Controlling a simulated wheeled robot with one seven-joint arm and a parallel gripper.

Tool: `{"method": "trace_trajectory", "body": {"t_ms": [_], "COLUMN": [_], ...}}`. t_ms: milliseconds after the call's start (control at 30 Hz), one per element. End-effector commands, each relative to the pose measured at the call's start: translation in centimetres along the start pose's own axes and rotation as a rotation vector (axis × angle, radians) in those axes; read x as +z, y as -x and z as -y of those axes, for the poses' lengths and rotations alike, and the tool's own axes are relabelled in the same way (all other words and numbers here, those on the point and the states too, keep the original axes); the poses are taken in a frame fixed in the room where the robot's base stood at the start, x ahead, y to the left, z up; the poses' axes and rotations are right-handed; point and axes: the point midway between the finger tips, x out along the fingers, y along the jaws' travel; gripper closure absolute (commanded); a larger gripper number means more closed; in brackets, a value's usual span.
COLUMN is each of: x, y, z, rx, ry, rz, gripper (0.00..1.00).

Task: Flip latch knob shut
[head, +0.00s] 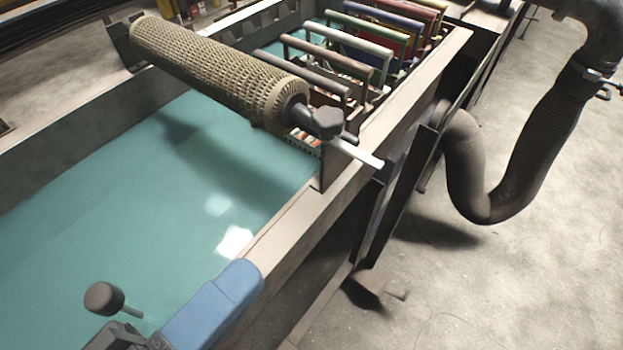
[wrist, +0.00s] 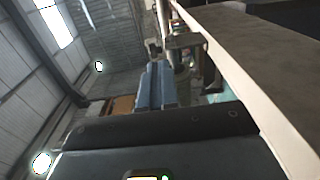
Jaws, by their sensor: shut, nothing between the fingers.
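A beige mesh tube (head: 205,70) lies across the tank in the head view. At its near end is a dark faceted knob (head: 325,122), with a pale metal bar (head: 358,151) reaching over the tank's rim. A second dark round knob (head: 104,298) on a short metal stem shows at the lower left. I cannot tell for sure which is the latch knob. My gripper (head: 242,275) has blue fingers, shut and empty, over the rim near the bottom, apart from the mesh tube. The fingers also show in the wrist view (wrist: 155,78); what their tips face is unclear.
The tank holds teal liquid (head: 120,200). Several coloured frames (head: 375,45) stand in its far part. The pale tank rim (head: 410,95) runs along the right. A dark bent hose (head: 500,180) hangs beyond it, over open concrete floor (head: 540,280).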

Motion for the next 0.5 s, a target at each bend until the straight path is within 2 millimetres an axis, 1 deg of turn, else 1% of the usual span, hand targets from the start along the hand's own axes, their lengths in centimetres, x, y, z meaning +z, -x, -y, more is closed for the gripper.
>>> {"method": "trace_trajectory", "body": {"t_ms": [167,500], "x": [0.1,0.1], "y": [-1.8,-8.3], "z": [0.0,0.0], "rx": [-0.001,0.000], "ry": [0.001,0.001], "rz": [0.003,0.004], "gripper": [1.00,1.00]}}
